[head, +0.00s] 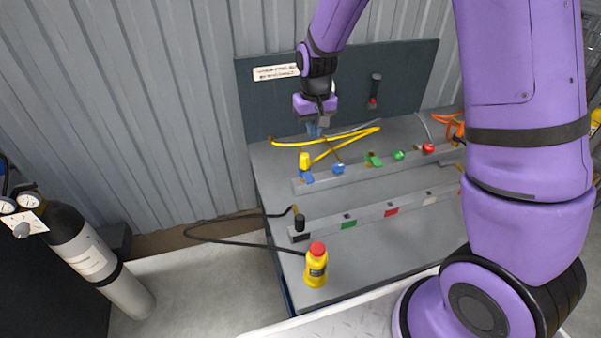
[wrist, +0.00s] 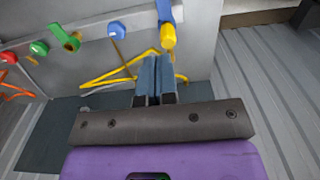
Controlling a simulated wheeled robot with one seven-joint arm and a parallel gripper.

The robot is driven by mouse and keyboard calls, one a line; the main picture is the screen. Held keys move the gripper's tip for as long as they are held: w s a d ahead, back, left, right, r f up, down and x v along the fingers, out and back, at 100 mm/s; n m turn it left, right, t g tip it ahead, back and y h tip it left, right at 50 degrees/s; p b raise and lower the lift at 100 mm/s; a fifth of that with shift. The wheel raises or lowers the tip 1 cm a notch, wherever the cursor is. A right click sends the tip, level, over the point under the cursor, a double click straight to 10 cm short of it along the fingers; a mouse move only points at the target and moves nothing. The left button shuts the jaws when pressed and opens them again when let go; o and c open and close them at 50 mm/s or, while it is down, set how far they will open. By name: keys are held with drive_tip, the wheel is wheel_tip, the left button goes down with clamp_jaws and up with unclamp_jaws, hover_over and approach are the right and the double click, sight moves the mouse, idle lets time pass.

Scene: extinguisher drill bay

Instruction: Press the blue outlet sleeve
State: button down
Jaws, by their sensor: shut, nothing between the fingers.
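A blue fitting (head: 307,177), which looks like the outlet sleeve, is at the left end of the grey rail, with a yellow connector (head: 304,160) at its back side. In the wrist view the blue fitting (wrist: 164,12) is at the top edge, partly cut off, with the yellow connector (wrist: 168,36) just beyond my fingertips. A round blue knob (head: 338,168) with a pale mark is to its right on the rail. My gripper (head: 313,131) is shut and empty, pointing down above and behind the connector. It appears apart from both; in the wrist view my fingers (wrist: 157,76) lie together.
A green valve (head: 374,160), green knob (head: 399,155) and red knob (head: 428,148) follow along the rail. A yellow hose (head: 350,134) lies behind it. In front are a second rail (head: 375,213) and a yellow bottle (head: 316,268). A dark panel (head: 400,75) rises behind.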

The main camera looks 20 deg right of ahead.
sight(309, 179)
drive_tip(key=shift+w+a+f, duration=0.25)
drive_tip(key=shift+a+f, duration=0.15)
drive_tip(key=shift+f, duration=0.3)
wheel_tip(309, 179, down, 14)
drive_tip(key=shift+r, duration=0.15)
idle(0.5)
wheel_tip(309, 179, down, 2)
drive_tip(key=shift+f, duration=0.1)
drive_tip(key=shift+s, duration=0.1)
